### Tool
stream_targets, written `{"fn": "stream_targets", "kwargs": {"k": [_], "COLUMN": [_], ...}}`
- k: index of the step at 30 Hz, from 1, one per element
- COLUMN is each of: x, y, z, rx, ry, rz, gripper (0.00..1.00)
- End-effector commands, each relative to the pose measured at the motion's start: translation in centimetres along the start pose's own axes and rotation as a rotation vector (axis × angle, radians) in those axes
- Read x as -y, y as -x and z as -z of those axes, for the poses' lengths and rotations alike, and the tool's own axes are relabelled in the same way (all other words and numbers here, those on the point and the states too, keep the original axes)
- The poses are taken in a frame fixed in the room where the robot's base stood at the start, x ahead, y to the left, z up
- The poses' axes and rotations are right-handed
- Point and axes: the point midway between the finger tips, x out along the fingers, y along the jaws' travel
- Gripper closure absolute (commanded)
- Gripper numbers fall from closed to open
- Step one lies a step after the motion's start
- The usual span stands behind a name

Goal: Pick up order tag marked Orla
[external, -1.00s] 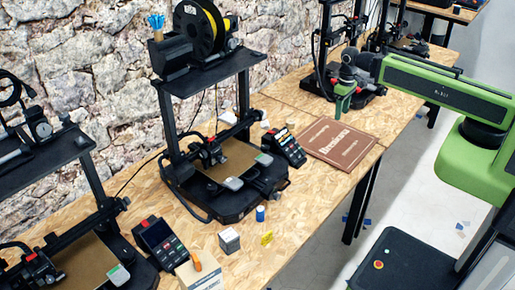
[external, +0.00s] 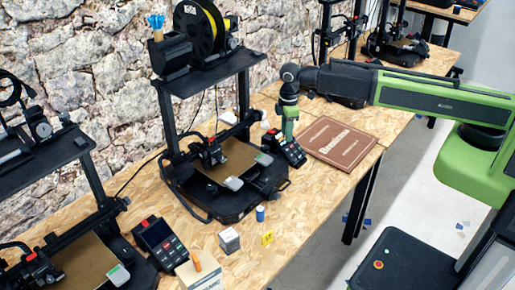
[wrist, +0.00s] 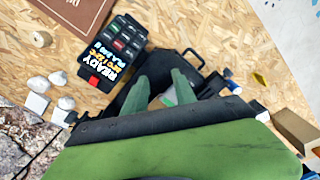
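No lettering that reads Orla is legible. Two small pale tag-like pieces, a grey-white one (external: 233,183) and a green-white one (external: 264,159), show at the middle printer. A yellow piece (external: 267,238) stands on the table in front; it also shows in the wrist view (wrist: 259,78). My gripper (external: 289,136) points down above the middle printer's right side, by its control panel. In the wrist view its two green fingers (wrist: 162,85) are apart. A whitish-green piece (wrist: 168,101) shows below between them, partly hidden; I cannot tell which tag it is.
The middle printer (external: 215,205) and control panel (external: 286,148) lie below my gripper. A brown board (external: 340,142) lies to the right. A blue cylinder (external: 260,213), a grey box (external: 229,240) and another panel (external: 160,242) stand in front. Bare table shows at the front edge.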

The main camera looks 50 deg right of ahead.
Motion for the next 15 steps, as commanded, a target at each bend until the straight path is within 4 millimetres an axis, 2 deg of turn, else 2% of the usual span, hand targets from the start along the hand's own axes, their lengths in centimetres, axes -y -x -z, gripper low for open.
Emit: {"fn": "stream_targets", "kwargs": {"k": [1, 2, 3, 5, 6, 9, 12, 15], "x": [3.9, 6.5, 10.2, 15.8, 19.2, 26.2, 30.1, 31.4], "y": [-0.3, -0.5, -0.6, -0.8, -0.9, -1.0, -1.1, -1.1], "z": [4.5, 6.5, 9.0, 11.8, 13.1, 14.3, 14.4, 14.5], "rx": [0.000, 0.000, 0.000, 0.000, 0.000, 0.000, 0.000, 0.000], "ry": [0.100, 0.154, 0.221, 0.307, 0.357, 0.455, 0.508, 0.525], "rz": [0.000, 0.000, 0.000, 0.000, 0.000, 0.000, 0.000, 0.000], "gripper": [0.67, 0.67, 0.67, 0.67, 0.67, 0.67, 0.67, 0.67]}}
